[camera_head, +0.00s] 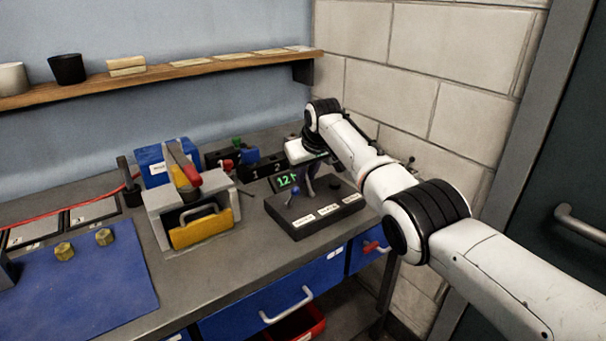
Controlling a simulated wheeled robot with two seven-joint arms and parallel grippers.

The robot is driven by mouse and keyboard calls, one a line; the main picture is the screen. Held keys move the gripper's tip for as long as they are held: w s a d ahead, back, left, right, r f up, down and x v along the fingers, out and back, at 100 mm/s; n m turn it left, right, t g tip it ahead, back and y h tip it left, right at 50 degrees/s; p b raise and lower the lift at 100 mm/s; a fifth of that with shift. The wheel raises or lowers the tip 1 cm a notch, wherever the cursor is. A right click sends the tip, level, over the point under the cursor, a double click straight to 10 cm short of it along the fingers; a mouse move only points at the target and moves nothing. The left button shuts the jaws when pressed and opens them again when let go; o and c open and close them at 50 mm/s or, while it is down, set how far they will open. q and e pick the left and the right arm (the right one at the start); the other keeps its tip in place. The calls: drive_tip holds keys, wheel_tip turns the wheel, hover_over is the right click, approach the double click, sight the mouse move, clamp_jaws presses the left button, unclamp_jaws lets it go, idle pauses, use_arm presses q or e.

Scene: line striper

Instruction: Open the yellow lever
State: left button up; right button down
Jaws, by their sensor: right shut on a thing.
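A lever with a red end and a yellow part (185,172) stands on top of a grey fixture at the left centre. A yellow panel with a grey handle (192,234) is on the front of the same fixture. My right gripper (309,188) is well to the right of both, pointing down over a dark control box (325,215). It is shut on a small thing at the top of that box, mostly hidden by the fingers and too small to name. My left gripper is not in view.
The control box has a green display (287,181) and a blue knob beside my gripper. A blue box (151,167) stands behind the grey fixture. Two brass nuts lie on a blue mat (100,285). A wooden shelf (190,72) runs above. A block wall is close at right.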

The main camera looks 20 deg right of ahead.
drive_tip(key=c, duration=1.8)
unclamp_jaws()
drive_tip(key=shift+f, duration=0.1)
drive_tip(key=shift+c, duration=0.2)
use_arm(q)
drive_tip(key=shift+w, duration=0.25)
use_arm(e)
drive_tip(key=shift+w, duration=0.1)
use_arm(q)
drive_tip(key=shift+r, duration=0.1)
use_arm(e)
drive_tip(key=shift+s+r, duration=0.3)
drive_tip(key=shift+r, duration=0.25)
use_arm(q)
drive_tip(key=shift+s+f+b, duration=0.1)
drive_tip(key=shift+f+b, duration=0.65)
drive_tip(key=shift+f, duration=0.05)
use_arm(e)
drive_tip(key=v, duration=0.9)
